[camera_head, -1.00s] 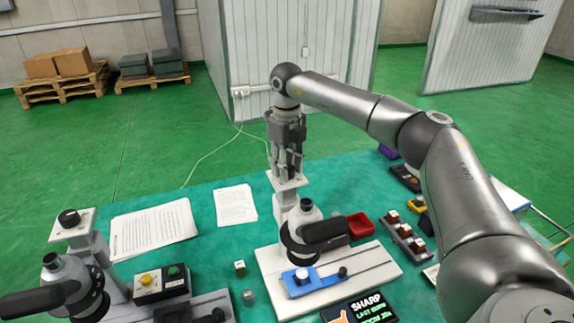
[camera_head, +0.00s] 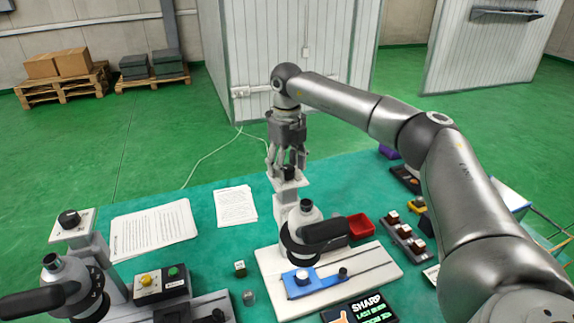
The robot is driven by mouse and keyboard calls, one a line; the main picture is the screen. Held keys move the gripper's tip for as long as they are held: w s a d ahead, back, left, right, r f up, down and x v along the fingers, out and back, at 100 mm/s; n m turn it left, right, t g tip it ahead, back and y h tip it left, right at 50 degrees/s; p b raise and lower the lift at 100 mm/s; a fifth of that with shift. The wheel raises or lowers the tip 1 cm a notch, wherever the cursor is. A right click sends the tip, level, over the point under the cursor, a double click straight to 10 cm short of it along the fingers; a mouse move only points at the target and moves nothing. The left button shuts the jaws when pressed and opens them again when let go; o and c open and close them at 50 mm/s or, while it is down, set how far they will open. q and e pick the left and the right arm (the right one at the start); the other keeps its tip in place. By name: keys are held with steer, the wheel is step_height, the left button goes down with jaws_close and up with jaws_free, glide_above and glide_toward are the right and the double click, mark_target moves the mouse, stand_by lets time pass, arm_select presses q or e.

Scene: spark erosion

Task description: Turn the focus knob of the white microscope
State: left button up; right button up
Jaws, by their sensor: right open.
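The white microscope (camera_head: 283,207) stands on a pale base plate right of the middle, with its black eyepiece arm pointing right. Its dark focus knob (camera_head: 289,172) sits on top of the column, partly covered by my fingers. My right gripper (camera_head: 287,163) points down over the column top, open, with its fingers around the knob. I cannot tell whether they touch it. My left gripper is out of view.
Another microscope with a dark top knob (camera_head: 69,218) stands at left beside a button box (camera_head: 161,283). Papers (camera_head: 152,230) lie on the green table. A red tray (camera_head: 361,226) and small switch boxes (camera_head: 404,235) are at right.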

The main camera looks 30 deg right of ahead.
mark_target(287, 168)
step_height(287, 168, up, 12)
stand_by(0.5)
steer(key=shift+f, duration=0.1)
stand_by(0.4)
